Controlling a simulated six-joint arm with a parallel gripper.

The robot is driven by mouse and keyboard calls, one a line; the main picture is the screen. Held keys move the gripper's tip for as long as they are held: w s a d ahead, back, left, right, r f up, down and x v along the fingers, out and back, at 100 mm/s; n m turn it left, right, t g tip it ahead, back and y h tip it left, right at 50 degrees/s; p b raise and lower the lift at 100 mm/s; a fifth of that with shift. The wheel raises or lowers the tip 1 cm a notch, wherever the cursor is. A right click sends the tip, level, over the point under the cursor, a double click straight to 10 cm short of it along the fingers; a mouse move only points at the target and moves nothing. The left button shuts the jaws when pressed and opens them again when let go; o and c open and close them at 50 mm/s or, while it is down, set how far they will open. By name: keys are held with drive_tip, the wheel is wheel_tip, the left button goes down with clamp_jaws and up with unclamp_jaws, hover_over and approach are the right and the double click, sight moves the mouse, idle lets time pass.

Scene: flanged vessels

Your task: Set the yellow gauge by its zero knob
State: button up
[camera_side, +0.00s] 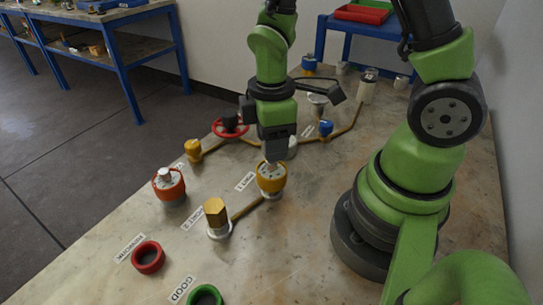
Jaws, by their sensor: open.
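A round yellow-rimmed fitting with a pale face (267,186), which looks like the yellow gauge, stands on the bench in the middle of the view. My gripper (274,157) points straight down just above its face. My gripper is open, but the fingers are small here and I cannot tell whether they touch anything. The zero knob cannot be made out; my fingers hide part of the face. A similar fitting with a red rim and a pale knob on top (170,185) stands to the left.
A hexagonal yellow block (215,212) on a pale flange stands front left, joined by a brown pipe. A red handwheel (231,128), a small yellow part (193,150) and a blue part (325,127) are behind. Red (148,257) and green (205,296) rings lie in front.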

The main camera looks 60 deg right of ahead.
sight(271, 165)
drive_tip(key=shift+f, duration=2.2)
clamp_jaws()
